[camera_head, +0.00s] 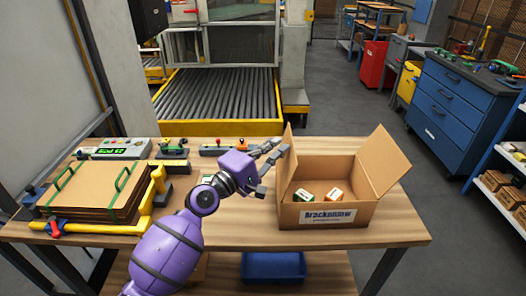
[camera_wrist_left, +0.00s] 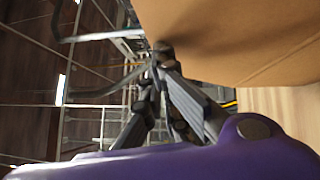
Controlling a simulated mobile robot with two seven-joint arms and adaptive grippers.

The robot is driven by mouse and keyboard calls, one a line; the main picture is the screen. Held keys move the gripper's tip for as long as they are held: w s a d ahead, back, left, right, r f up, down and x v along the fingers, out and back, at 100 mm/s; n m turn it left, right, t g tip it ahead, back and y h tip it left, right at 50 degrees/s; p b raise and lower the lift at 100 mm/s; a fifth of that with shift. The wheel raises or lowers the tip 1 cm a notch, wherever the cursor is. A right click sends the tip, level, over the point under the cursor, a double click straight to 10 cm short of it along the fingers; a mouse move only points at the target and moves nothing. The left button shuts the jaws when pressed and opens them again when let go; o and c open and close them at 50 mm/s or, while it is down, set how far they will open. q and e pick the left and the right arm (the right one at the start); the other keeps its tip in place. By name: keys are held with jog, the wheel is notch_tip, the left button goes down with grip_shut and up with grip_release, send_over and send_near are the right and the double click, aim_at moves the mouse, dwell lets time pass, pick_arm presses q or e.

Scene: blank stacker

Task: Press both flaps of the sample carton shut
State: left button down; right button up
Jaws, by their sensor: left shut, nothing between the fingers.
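The sample carton (camera_head: 362,214), an open cardboard box labelled "Bracknow" or similar, stands on the wooden table. Its left flap (camera_head: 287,171) stands roughly upright, and its right flap (camera_head: 383,160) stands up and leans outward. Two small boxes (camera_head: 304,195) (camera_head: 333,195) lie inside. My left gripper (camera_head: 280,150) is shut and empty, close beside the outer side of the left flap. In the left wrist view its fingertips (camera_wrist_left: 162,55) are by a cardboard surface (camera_wrist_left: 240,35); I cannot tell whether they touch it. My right gripper is not in view.
A stack of brown sheets (camera_head: 95,188) in a yellow-edged holder with green handles is on the table's left. A control box (camera_head: 119,149) and small devices line the back edge. A blue bin (camera_head: 273,267) sits on the shelf below. The table's right end is clear.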

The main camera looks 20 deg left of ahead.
aim_at(293, 146)
pick_arm(q)
jog(key=shift+w+d+r, duration=0.1)
jog(key=shift+w+d, duration=0.15)
jog(key=shift+d, duration=0.4)
jog(key=shift+w+d+r, duration=0.1)
jog(key=shift+w+d, duration=0.15)
jog(key=shift+d, duration=0.35)
jog(key=shift+w+d+f+p, duration=0.2)
jog(key=shift+d, duration=0.45)
jog(key=shift+w+d+f+p, duration=0.15)
jog(key=shift+w+d+f, duration=0.05)
jog(key=shift+d, duration=0.4)
